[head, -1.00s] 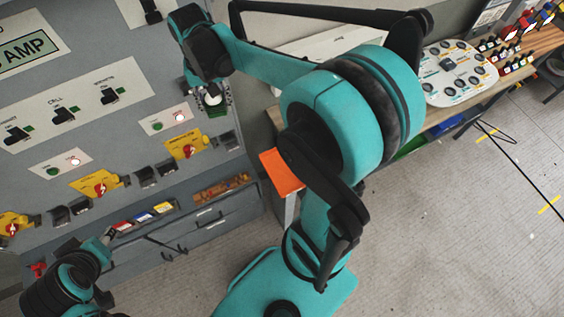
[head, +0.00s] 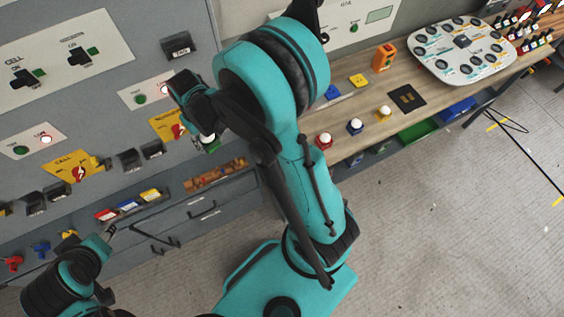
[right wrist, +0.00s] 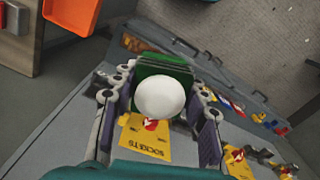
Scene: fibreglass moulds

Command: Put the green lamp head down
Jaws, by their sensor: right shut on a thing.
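The green lamp head (right wrist: 163,95) is a green block with a white globe. In the right wrist view it sits between the two fingers of my right gripper (right wrist: 158,112), which is shut on it. In the head view, my right gripper (head: 203,130) is in front of the grey panel, with the lamp head (head: 209,143) showing only partly below it. Red (head: 324,140), blue (head: 355,126) and yellow (head: 383,113) lamp heads stand along the bench's front edge. My left gripper (head: 108,233) is low at the left, too small to judge.
The wooden bench (head: 430,95) also carries a black square (head: 407,97), an orange device (head: 384,56) and a white round-dial board (head: 463,50). The grey panel (head: 110,110) has switches and yellow plates. An orange bin (right wrist: 70,22) shows in the right wrist view.

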